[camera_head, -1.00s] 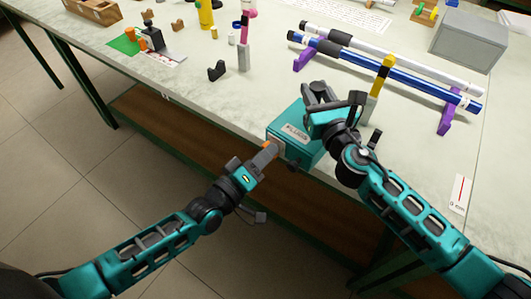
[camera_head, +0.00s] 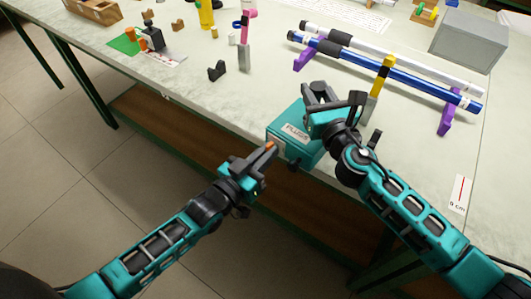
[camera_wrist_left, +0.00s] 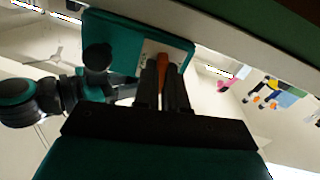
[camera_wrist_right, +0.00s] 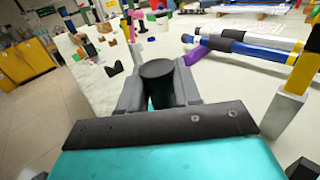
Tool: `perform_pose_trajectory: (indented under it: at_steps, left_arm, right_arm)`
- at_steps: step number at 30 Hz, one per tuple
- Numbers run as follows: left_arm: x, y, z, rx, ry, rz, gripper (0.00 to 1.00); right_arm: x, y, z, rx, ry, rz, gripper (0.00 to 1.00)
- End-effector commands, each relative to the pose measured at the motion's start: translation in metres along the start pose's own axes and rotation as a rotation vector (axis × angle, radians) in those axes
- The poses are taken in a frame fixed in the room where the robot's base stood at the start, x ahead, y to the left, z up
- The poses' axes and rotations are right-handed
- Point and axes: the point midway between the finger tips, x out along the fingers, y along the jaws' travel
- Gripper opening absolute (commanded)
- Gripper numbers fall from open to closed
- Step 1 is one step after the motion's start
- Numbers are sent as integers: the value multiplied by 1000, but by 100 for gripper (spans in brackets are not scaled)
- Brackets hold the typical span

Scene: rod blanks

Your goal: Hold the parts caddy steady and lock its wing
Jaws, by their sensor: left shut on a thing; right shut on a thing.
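The parts caddy (camera_head: 300,152) is a teal box with a white "PLUGS" label, at the front edge of the bench. Its orange wing (camera_wrist_left: 162,73) is at a pale plate on the box face. My left gripper (camera_head: 268,153) is shut on the wing; in the left wrist view its fingers (camera_wrist_left: 163,92) lie either side of it. My right gripper (camera_head: 328,100) is above the caddy, shut on a round black knob (camera_wrist_right: 157,69), which shows between its fingers in the right wrist view. The gripper hides part of the caddy's top.
Blue and white rods (camera_head: 415,83) lie across purple supports (camera_head: 447,117) behind the caddy. A grey block with a yellow and black top (camera_head: 378,84) stands close to my right gripper. A grey box (camera_head: 468,42) is at the back right. The bench left of the caddy is mostly clear.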

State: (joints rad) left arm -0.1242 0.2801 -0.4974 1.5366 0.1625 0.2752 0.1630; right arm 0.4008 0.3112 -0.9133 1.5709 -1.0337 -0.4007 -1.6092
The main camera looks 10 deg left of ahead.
Motion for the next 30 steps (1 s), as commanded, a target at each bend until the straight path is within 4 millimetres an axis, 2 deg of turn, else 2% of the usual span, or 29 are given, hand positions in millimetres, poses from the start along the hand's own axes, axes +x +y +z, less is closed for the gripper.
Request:
perform_pose_trajectory:
  at_steps: [10,26,27,30]
  left_arm:
    - [0,0,-1,133,4,0,0]
    - [1,0,-2,154,5,1,0]
    - [1,0,-2,154,5,1,15]
    - [0,0,-1,153,4,1,24]
  right_arm:
    - [-1,0,-3,0,5,-1,0]
    - [-1,0,-3,0,5,-1,0]
    - [-1,0,-3,0,5,-1,0]
    - [-1,0,-3,0,5,-1,0]
